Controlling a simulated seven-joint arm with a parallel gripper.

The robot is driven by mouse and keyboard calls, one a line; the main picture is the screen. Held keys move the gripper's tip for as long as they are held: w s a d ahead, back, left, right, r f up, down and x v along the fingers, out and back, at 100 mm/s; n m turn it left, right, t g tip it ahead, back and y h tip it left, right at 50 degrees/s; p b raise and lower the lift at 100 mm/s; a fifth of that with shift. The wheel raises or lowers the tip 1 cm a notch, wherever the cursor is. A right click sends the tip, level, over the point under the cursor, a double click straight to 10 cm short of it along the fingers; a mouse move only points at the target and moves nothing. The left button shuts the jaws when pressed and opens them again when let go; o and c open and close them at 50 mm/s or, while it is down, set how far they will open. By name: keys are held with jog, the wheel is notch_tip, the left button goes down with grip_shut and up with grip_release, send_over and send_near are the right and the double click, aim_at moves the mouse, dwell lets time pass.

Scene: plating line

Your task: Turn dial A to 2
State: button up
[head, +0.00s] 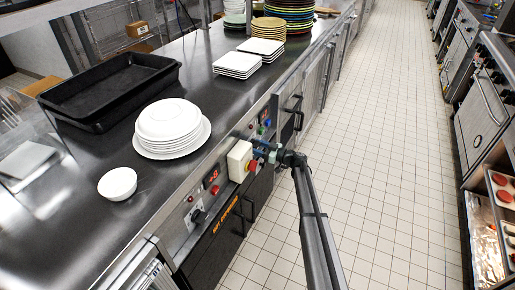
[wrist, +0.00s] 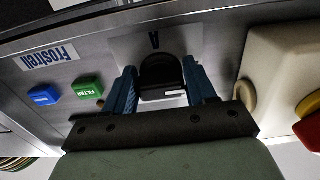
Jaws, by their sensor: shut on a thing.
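Dial A (wrist: 160,72) is a black knob under a plate marked with an upside-down letter A (wrist: 153,41) in the wrist view. My gripper (wrist: 161,84) has its two blue fingers on either side of the knob and is shut on it. A small white mark shows on the knob's lower edge; the number it points to cannot be read. In the head view my gripper (head: 262,150) reaches the counter's front panel just beyond the cream box, and the dial is hidden there.
A cream box (head: 238,158) with a red button (head: 252,166) juts out close beside my gripper. Green (wrist: 87,87) and blue (wrist: 44,94) buttons lie on the other side. Another black knob (head: 198,216) is nearer on the panel. Stacked plates (head: 171,127) stand on the counter; the aisle floor is clear.

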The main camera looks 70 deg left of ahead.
dwell(0.3)
jog(key=o, duration=1)
jog(key=shift+c, duration=0.2)
jog(key=v, duration=1.4)
jog(key=shift+a, duration=0.1)
